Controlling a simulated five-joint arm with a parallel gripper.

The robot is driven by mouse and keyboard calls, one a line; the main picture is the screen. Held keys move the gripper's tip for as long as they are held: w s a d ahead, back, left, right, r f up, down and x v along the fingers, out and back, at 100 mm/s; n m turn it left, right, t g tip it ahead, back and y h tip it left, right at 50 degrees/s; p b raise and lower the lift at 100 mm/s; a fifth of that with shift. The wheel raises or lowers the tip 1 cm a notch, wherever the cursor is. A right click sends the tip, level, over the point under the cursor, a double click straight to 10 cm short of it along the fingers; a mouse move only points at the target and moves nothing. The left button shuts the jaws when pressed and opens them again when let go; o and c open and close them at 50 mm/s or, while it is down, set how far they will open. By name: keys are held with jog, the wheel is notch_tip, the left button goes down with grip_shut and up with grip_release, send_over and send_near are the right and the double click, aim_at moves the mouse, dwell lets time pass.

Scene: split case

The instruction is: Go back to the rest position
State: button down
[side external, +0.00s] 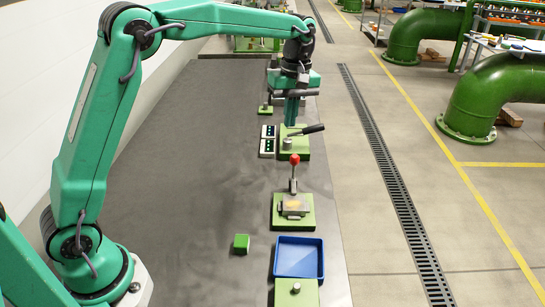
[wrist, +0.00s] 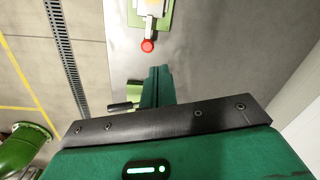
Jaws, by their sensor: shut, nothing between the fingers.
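My gripper (side external: 291,118) hangs from my outstretched arm over the far part of the grey table. Its fingers point down and are together with nothing between them. They stand just above or behind a green fixture (side external: 303,146) with a black handle; I cannot tell whether they touch it. In the wrist view, the closed green fingers (wrist: 158,75) partly hide this fixture and its black handle (wrist: 121,107). A lever with a red knob (side external: 294,159) stands upright on another green base, nearer the camera, and its knob shows in the wrist view (wrist: 147,46).
A blue tray (side external: 299,241) and a small green block (side external: 241,243) lie toward the near end of the table (side external: 190,170). Two small dark-faced devices (side external: 267,140) sit left of the handled fixture. The table's left and middle are clear. Green pipes (side external: 475,97) stand beyond the aisle.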

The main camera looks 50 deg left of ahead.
jog(key=s+a+r+m+t, duration=0.1)
jog(key=s+r+m+t, duration=0.15)
jog(key=s, duration=0.45)
jog(key=s+a+r+m+t, duration=0.1)
jog(key=s+r+m, duration=0.3)
jog(key=s, duration=0.2)
jog(key=s+f+m+t, duration=0.3)
jog(key=s+m, duration=0.3)
jog(key=s, duration=0.9)
jog(key=shift+a+f+m, duration=0.25)
jog(key=shift+f+m, duration=0.1)
jog(key=shift+f, duration=0.15)
